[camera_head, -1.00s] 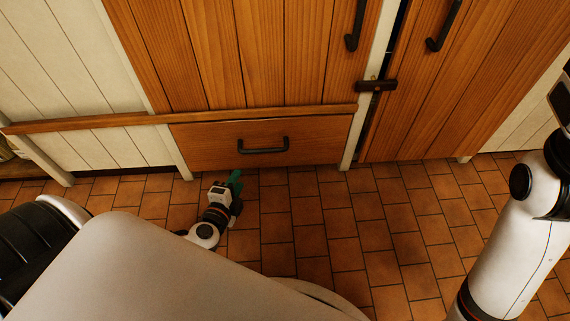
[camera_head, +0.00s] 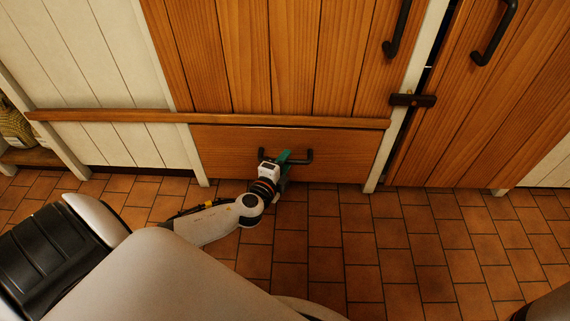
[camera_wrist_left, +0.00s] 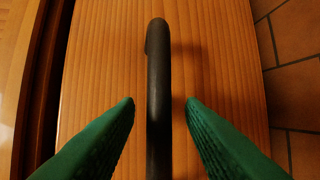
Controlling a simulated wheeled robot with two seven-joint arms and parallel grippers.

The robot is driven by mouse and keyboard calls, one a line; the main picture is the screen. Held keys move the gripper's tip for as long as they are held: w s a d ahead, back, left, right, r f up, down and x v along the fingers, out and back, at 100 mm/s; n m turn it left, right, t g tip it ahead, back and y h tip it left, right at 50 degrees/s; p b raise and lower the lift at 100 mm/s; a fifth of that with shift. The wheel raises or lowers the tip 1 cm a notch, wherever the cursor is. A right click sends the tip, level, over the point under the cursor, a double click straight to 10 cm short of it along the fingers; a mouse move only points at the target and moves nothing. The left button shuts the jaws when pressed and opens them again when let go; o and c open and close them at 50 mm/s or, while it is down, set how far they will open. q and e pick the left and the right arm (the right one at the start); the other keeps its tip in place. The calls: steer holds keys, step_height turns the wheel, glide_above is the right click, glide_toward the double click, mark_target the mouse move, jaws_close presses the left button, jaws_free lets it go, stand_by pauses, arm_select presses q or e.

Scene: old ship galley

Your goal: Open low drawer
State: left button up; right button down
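The low drawer (camera_head: 345,160) is a wide wooden front under a wooden ledge, close above the floor. It looks shut in the head view. Its dark bar handle (camera_head: 308,156) is partly hidden by my left gripper (camera_head: 284,158). In the left wrist view, the handle (camera_wrist_left: 158,95) runs between the two green fingers of my left gripper (camera_wrist_left: 159,112). The fingers are open, one on each side of the bar, with a gap on both sides. The drawer front (camera_wrist_left: 100,60) lies behind them. My right gripper is out of view.
Tall wooden doors (camera_head: 270,60) with dark handles stand above and right of the drawer. A dark latch (camera_head: 412,100) sits on the post between them. The tiled floor (camera_head: 400,240) in front is clear. A shelf (camera_head: 30,157) stands at far left.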

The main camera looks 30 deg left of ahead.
arm_select(q)
steer(key=shift+w, duration=0.35)
jaws_close()
steer(key=shift+f, duration=0.1)
